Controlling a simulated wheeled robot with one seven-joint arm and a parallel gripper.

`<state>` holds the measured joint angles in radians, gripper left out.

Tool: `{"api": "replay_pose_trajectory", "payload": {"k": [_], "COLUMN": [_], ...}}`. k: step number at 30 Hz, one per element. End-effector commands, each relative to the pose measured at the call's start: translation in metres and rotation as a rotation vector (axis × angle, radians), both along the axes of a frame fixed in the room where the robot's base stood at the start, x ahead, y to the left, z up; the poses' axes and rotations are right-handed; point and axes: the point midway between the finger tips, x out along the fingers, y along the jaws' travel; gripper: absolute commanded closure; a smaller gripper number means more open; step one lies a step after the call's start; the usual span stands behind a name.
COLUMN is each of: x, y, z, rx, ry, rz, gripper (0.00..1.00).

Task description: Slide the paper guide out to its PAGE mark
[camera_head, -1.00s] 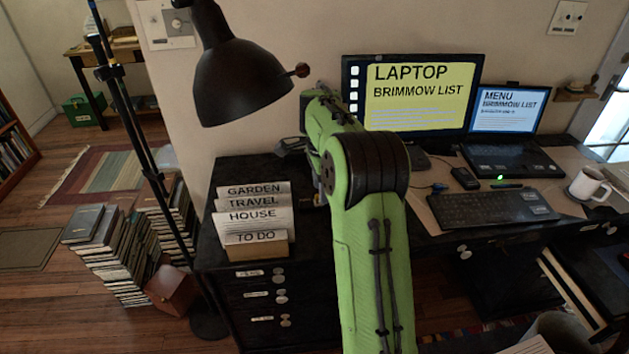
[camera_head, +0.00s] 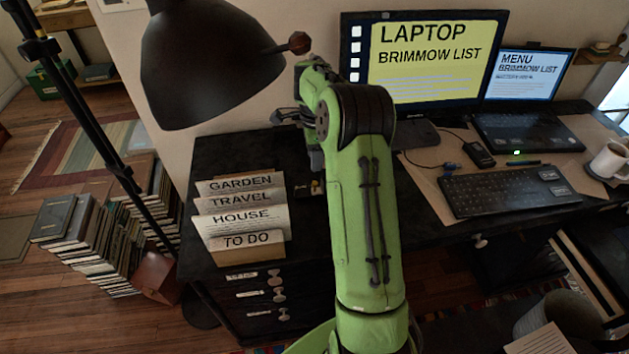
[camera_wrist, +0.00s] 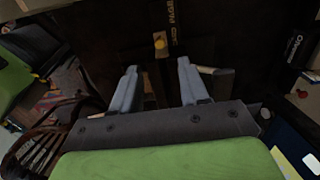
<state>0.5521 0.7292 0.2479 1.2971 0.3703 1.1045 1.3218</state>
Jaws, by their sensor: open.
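In the wrist view, a small yellow knob (camera_wrist: 160,41) stands out on a dark surface, beside a narrow lettered strip (camera_wrist: 172,18). The letters run sideways and are too blurred to read with certainty; I cannot tell exactly where the knob stands against a mark. My gripper (camera_wrist: 159,78) is open, its two pale blue-grey fingers apart and nothing visible between their tips. The knob lies beyond the fingertips, roughly between them in the picture. In the head view, my green arm hides part of the desk, and a small brassy piece (camera_head: 314,188) shows beside it.
A file holder (camera_head: 247,254) with several labelled cards stands left of my arm. A black lamp (camera_head: 205,65) hangs over the left side. A monitor (camera_head: 425,62), laptop (camera_head: 525,130), keyboard (camera_head: 508,190) and white mug (camera_head: 608,160) are on the right. Book stacks (camera_head: 85,235) stand on the floor.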

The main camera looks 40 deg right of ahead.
Motion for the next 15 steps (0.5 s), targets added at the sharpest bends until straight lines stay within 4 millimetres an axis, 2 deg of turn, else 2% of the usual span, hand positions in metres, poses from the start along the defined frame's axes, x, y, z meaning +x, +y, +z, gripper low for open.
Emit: {"api": "replay_pose_trajectory", "payload": {"k": [1, 7, 12, 15], "x": [-0.001, -0.001, 0.0, 0.0], "y": [0.0, 0.0, 0.0, 0.0], "z": [-0.017, -0.065, -0.088, -0.093], "rx": [0.001, 0.002, 0.0, 0.0], "ry": [0.003, 0.002, -0.001, -0.001], "rz": [-0.001, 0.0, 0.0, 0.0], "gripper": [0.56, 0.56, 0.56, 0.56]}}
